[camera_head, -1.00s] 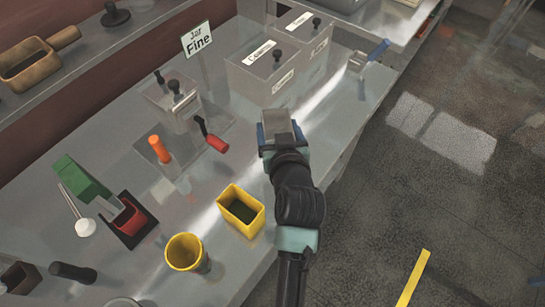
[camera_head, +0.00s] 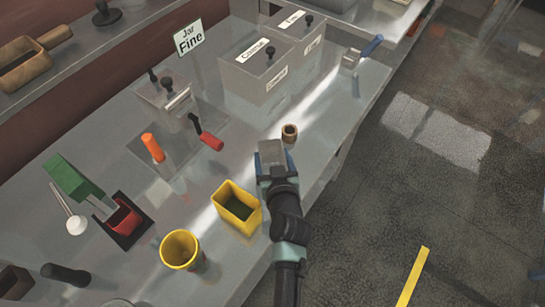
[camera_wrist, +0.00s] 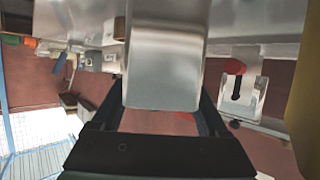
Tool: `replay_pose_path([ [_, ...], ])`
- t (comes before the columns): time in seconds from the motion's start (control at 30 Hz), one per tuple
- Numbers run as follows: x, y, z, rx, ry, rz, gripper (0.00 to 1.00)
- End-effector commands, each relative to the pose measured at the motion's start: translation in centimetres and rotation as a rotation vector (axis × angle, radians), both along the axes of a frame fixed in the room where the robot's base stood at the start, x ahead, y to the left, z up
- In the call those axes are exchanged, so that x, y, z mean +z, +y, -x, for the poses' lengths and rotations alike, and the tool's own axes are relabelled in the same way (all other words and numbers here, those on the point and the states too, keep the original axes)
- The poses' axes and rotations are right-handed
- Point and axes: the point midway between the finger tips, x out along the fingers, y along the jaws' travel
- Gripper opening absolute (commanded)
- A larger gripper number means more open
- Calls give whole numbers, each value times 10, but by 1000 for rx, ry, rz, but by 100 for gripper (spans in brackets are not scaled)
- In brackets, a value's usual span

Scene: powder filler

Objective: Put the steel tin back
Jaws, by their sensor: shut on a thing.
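The steel tin (camera_head: 271,151) is a grey metal box-like container. My gripper (camera_head: 275,172) is shut on it and holds it over the right part of the bench, beside and a little beyond the yellow rectangular bin (camera_head: 221,206). In the wrist view the tin (camera_wrist: 165,60) fills the middle between the fingers of my gripper (camera_wrist: 165,105). The tin's contents cannot be seen. Whether it touches the bench cannot be told.
A small brown cup (camera_head: 289,134) stands just beyond the tin. A yellow round cup (camera_head: 181,250) is at the front. Bench (camera_head: 330,100) between cup and scoop is clear.

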Motion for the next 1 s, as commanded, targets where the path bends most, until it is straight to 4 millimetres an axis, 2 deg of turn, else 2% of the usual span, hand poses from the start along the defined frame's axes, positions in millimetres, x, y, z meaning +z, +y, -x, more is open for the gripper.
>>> replay_pose_path([
  [0.33, -3, 0, 0, -1, -2, 0, 0],
  [0.37, -3, 0, 0, 0, -1, 0, 81],
  [0.47, -2, 0, 0, 0, -1, 0, 99],
  [0.83, 4, 0, 0, 0, 0, 0, 100],
  [1.0, 8, -4, 21, -1, 0, -1, 100],
])
